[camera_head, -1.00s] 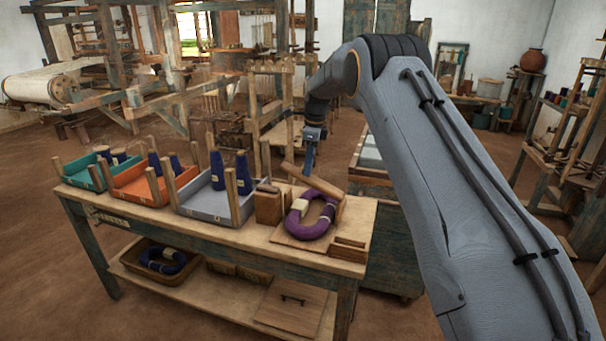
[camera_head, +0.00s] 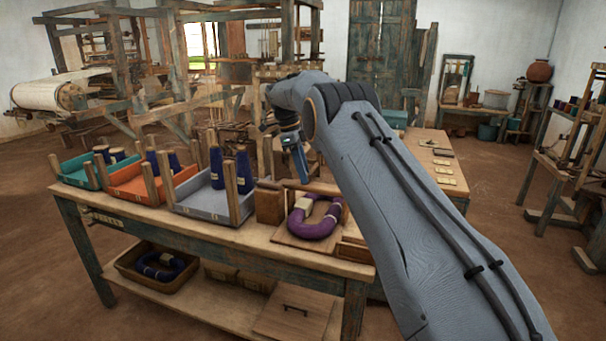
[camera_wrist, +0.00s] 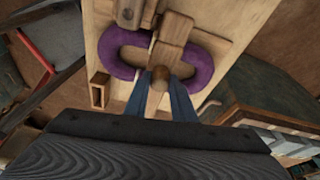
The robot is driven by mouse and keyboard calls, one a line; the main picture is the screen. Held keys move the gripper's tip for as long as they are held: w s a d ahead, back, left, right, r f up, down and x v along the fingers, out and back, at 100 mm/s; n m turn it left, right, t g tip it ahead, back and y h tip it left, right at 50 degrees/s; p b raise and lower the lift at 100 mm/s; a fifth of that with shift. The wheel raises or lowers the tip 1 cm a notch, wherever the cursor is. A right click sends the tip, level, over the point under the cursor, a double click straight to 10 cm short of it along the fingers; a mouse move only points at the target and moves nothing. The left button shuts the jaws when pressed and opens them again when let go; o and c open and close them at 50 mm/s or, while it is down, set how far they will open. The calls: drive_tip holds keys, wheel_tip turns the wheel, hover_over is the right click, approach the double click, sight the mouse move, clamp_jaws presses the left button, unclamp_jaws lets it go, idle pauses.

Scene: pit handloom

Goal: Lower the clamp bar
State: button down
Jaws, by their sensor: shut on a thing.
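A purple yarn hank (camera_head: 316,226) lies in a loop on a wooden board at the right end of the workbench. It also shows in the wrist view (camera_wrist: 200,68). The wooden clamp bar (camera_wrist: 171,42) crosses over the middle of the hank in the wrist view; whether it touches the yarn I cannot tell. My gripper (camera_wrist: 161,82) is shut on the rounded knob at the bar's near end. In the head view my gripper (camera_head: 303,176) points down at the bar (camera_head: 322,187), just behind the hank. The fingertips' exact contact is small there.
A grey tray (camera_head: 205,205) with blue cones stands left of the board, with orange (camera_head: 135,190) and teal (camera_head: 80,172) trays beyond. A wooden block (camera_head: 269,206) stands close beside the hank. A basket (camera_head: 155,270) sits on the lower shelf.

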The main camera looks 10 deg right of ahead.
drive_tip(key=shift+s+f, duration=0.1)
drive_tip(key=shift+f, duration=0.15)
drive_tip(key=c, duration=1.5)
unclamp_jaws()
drive_tip(key=shift+r, duration=0.15)
drive_tip(key=b+v, duration=0.2)
drive_tip(key=v, duration=0.4)
drive_tip(key=shift+r, duration=0.1)
drive_tip(key=shift+a+r, duration=0.15)
drive_tip(key=shift+r, duration=0.5)
